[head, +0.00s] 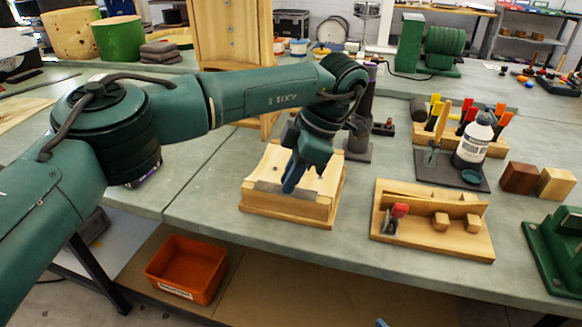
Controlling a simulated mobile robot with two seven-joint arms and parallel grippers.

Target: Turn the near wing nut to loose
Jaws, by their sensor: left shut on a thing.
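A wooden block fixture (290,205) with a curved, cradle-like top and a grey metal strip along its near side sits on the bench, just right of the picture's middle left. My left gripper (289,187) reaches down onto the near side of this fixture, its blue fingers closed at the metal strip. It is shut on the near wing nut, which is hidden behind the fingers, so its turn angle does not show. A small blue tip at the bottom edge looks like my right gripper (381,322); the rest is out of frame.
Right of the fixture stand a wooden tray with blocks (440,243), a white bottle (473,145) on a dark mat, and two wood blocks (538,181). An orange bin (187,268) is below. Bare bench lies left of the fixture.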

